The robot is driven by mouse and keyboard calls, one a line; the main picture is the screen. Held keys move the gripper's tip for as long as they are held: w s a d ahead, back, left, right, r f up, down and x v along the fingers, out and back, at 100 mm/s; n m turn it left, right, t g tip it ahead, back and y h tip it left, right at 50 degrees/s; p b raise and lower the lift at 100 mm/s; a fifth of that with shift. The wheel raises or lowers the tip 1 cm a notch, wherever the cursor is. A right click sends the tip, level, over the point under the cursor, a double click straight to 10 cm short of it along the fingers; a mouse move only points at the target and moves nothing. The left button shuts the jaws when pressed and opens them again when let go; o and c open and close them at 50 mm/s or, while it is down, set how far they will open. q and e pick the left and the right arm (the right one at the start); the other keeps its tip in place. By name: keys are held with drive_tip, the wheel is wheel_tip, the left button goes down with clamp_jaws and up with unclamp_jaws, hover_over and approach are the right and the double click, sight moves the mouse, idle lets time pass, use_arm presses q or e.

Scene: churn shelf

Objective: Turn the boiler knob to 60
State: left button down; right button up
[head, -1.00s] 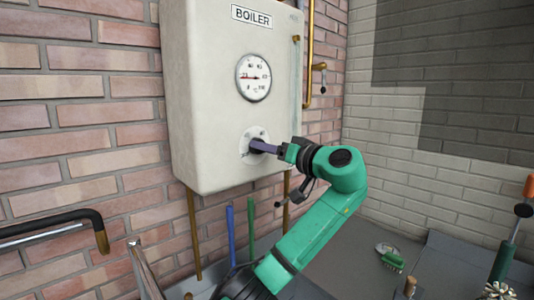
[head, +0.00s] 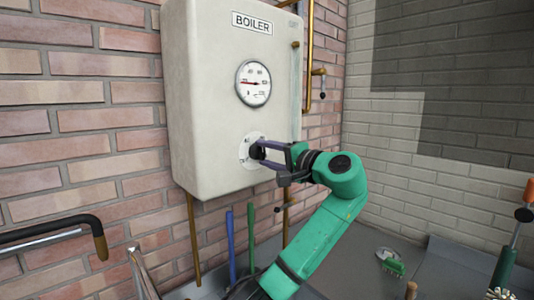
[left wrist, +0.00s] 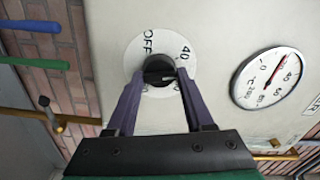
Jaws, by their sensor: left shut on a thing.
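The white boiler (head: 205,100) hangs on the brick wall. Its black knob (head: 256,150) sits on a round white dial plate (head: 245,160) low on the front. My left gripper (head: 259,150) is shut on the knob, with its purple fingers on either side. In the left wrist view the knob (left wrist: 157,67) is between the fingertips (left wrist: 160,77). The dial plate there (left wrist: 140,52) shows OFF and 40; other markings are partly hidden by the fingers. The gauge (head: 253,83) above has a red needle pointing left, at the low part of its scale. My right gripper is out of view.
Copper pipes (head: 308,60) with a valve run along the boiler's right side. Blue (head: 231,245) and green (head: 250,235) handles stand below it. A green brush (head: 393,267) lies on the grey surface at right. A black-handled bar (head: 50,230) is at left.

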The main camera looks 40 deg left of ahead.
use_arm(q)
drive_tip(key=m, duration=0.2)
drive_tip(key=m+p, duration=0.1)
drive_tip(key=m, duration=0.2)
drive_tip(key=shift+r+m+p, duration=0.3)
drive_tip(key=shift+p, duration=0.1)
drive_tip(key=shift+f+m+p, duration=0.1)
drive_tip(key=shift+m+p, duration=1.05)
drive_tip(key=shift+m, duration=1.15)
drive_tip(key=shift+c, duration=2)
unclamp_jaws()
drive_tip(key=shift+f, duration=0.1)
drive_tip(key=shift+o, duration=0.6)
drive_tip(key=shift+a+f, duration=0.1)
